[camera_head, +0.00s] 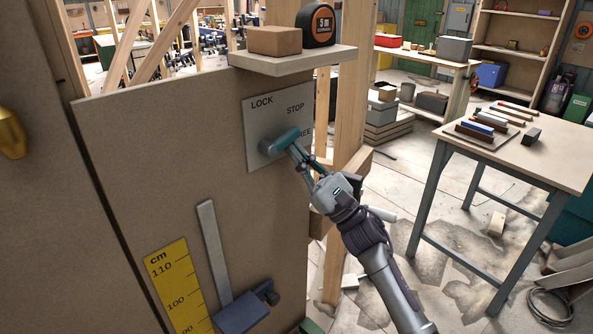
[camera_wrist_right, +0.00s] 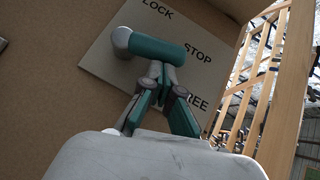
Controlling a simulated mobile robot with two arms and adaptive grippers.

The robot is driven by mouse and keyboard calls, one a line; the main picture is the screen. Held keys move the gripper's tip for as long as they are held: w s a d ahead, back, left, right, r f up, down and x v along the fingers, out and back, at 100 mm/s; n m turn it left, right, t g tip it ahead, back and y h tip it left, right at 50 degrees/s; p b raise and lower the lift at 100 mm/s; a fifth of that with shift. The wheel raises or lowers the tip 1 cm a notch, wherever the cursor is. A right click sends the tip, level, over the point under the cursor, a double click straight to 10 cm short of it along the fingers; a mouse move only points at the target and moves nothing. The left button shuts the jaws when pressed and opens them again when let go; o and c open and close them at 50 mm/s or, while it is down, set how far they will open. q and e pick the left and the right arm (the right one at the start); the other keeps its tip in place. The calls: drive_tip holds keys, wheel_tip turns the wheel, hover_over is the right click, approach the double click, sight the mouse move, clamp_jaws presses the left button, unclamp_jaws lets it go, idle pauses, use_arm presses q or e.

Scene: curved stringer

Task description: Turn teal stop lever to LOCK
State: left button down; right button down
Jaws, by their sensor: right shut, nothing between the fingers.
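The teal stop lever (camera_head: 284,139) is mounted by a grey hub on a light grey plate (camera_head: 258,110) on the brown panel. The plate reads LOCK at upper left, STOP at upper right and FREE lower right, partly hidden by my gripper. In the right wrist view the lever (camera_wrist_right: 158,50) extends right from its hub, its free end toward STOP. My right gripper (camera_head: 294,148) is shut and empty, its fingertips at the lever's lower side; in the wrist view the fingertips (camera_wrist_right: 160,72) lie just under its free half. I cannot tell whether they touch. My left gripper is not in view.
A small shelf (camera_head: 300,60) above the plate holds a brown block (camera_head: 275,40) and a tape measure (camera_head: 316,25). A yellow ruler (camera_head: 178,285) and a blue clamp (camera_head: 243,312) are lower on the panel. A workbench (camera_head: 550,155) stands at right.

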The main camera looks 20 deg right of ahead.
sight(298, 131)
drive_tip(key=r+n+g+y+b, duration=0.1)
drive_tip(key=n+g+b, duration=0.2)
drive_tip(key=n, duration=0.1)
drive_tip(key=r+n+g+y+b, duration=0.1)
drive_tip(key=n+g+b, duration=0.2)
drive_tip(key=n+b, duration=0.1)
drive_tip(key=r+n+g+b, duration=0.1)
drive_tip(key=n+g+b, duration=0.3)
drive_tip(key=shift+w+d+r+n+y, duration=0.1)
drive_tip(key=shift+d+r+n+y, duration=0.1)
drive_tip(key=shift+d+n+y, duration=0.15)
drive_tip(key=shift+a+r+n+g+b, duration=0.2)
drive_tip(key=shift+r+n+g+b, duration=0.55)
drive_tip(key=shift+n, duration=0.3)
drive_tip(key=shift+a+r+n+g+h, duration=0.2)
drive_tip(key=shift+r+n+g+h, duration=0.3)
drive_tip(key=shift+n+h, duration=0.35)
drive_tip(key=shift+s+a+r+n+g+h, duration=0.15)
drive_tip(key=shift+a+r+n+g+h, duration=0.1)
drive_tip(key=shift+n, duration=0.3)
drive_tip(key=shift+s+a+r+n+g+h, duration=0.15)
drive_tip(key=shift+r+n+g+h, duration=0.1)
drive_tip(key=shift+n, duration=0.25)
drive_tip(key=shift+s+a+r+n+h+p, duration=0.2)
drive_tip(key=shift+a+n+h+p, duration=0.1)
drive_tip(key=shift+n+h, duration=0.35)
drive_tip(key=shift+g, duration=0.25)
drive_tip(key=shift+d, duration=0.1)
drive_tip(key=v, duration=1.2)
